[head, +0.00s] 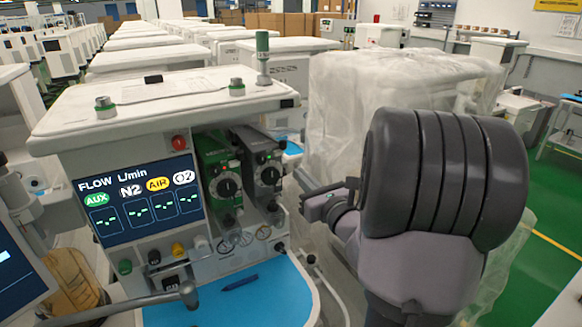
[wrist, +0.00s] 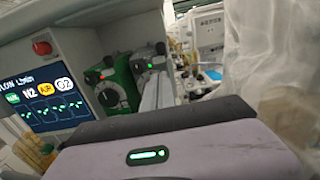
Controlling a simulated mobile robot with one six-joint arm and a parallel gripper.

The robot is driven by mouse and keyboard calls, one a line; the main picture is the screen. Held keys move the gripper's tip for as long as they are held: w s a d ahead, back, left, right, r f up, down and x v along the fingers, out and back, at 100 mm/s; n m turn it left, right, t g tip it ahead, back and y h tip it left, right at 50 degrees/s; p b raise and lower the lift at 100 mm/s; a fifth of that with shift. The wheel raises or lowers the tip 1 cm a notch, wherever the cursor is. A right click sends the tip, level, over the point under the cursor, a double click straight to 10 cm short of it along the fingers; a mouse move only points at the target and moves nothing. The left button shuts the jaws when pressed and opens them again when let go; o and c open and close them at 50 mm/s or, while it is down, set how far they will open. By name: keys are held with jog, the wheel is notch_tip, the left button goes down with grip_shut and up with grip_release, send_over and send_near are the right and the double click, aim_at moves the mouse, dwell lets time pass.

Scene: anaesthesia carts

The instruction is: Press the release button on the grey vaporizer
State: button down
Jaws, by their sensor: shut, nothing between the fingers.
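The grey vaporizer (head: 268,160) is mounted on the front of the anaesthesia cart (head: 165,100), just right of the green vaporizer (head: 213,165). It has a black dial with a light mark. In the wrist view the grey vaporizer (wrist: 155,92) shows a small green spot near its top; I cannot tell for sure which part is the release button. My gripper (head: 318,203) is shut and empty, to the right of the grey vaporizer and pointing left, with a gap in the picture. In the wrist view my own lilac housing fills the bottom and hides the vaporizer's lower part.
A flow screen (head: 140,200) is left of the vaporizers. A blue work surface (head: 255,295) with a pen (head: 240,282) lies below. A plastic-wrapped unit (head: 350,95) stands close behind my arm. Green floor (head: 545,265) is open at the right.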

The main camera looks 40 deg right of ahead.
jog(key=v, duration=0.3)
jog(key=shift+s+a+r, duration=0.15)
jog(key=shift+s+a, duration=0.05)
jog(key=shift+s, duration=0.2)
